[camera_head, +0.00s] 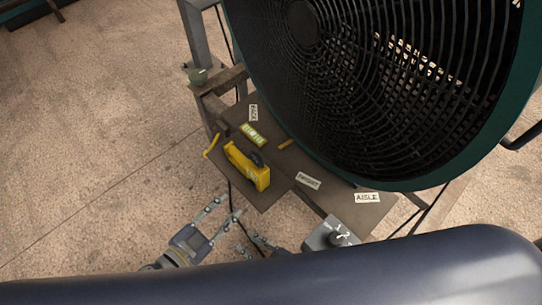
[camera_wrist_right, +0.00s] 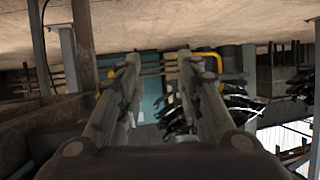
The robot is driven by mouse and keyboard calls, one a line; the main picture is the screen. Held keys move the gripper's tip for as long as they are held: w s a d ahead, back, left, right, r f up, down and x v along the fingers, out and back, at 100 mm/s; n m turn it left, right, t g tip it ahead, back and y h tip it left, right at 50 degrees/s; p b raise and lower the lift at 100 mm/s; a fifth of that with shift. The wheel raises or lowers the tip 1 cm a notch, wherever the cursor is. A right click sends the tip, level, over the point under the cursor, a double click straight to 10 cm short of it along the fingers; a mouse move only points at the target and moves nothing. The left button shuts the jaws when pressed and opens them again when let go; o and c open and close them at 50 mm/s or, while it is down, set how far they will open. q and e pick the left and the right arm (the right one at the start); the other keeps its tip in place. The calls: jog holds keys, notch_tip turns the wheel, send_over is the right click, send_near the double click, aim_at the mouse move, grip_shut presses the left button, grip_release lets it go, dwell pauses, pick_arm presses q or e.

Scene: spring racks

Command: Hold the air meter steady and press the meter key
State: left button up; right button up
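The yellow air meter (camera_head: 240,163) lies on the dark board, with a black part on its upper side. I cannot make out its key. My left gripper (camera_head: 229,207) is open and empty, apart from the meter and below it in the head view. My right gripper (camera_head: 240,236) is close beside it, lower and partly hidden behind my dark body part. In the right wrist view my right gripper (camera_wrist_right: 158,62) has its fingers spread with nothing between them. The meter cannot be made out there.
A large fan (camera_head: 400,80) overhangs the dark board (camera_head: 262,197). A grey box with a knob (camera_head: 322,233) stands at the board's lower edge. Floor to the left is clear.

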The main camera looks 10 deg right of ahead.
jog(key=s+a+r+n+g+y, duration=0.2)
jog(key=s+a+r+n+y, duration=0.15)
jog(key=r, duration=0.55)
jog(key=s+a+r+n+g+y, duration=0.1)
jog(key=s+a+r+n+y, duration=0.15)
jog(key=s+r, duration=0.45)
jog(key=s+a+r+n+g+y, duration=0.2)
jog(key=r+y, duration=0.1)
jog(key=r, duration=0.8)
jog(key=w+d+r+m+t+h, duration=0.2)
jog(key=w+d+t, duration=0.1)
jog(key=w, duration=0.4)
jog(key=w+d+r+m+t+h, duration=0.1)
jog(key=w+d+r+m+t, duration=0.15)
jog(key=w, duration=0.45)
jog(key=m+t+h, duration=0.5)
send_near(252, 156)
jog(key=w+a+r, duration=0.2)
jog(key=w+r, duration=0.1)
jog(key=r, duration=0.2)
notch_tip(252, 156, down, 8)
jog(key=shift+w+d+r, duration=0.15)
jog(key=shift+w+r, duration=0.05)
jog(key=shift+r, duration=0.05)
jog(key=x, duration=0.6)
jog(key=shift+r, duration=0.2)
jog(key=shift+w+a, duration=0.45)
jog(key=shift+w, duration=0.1)
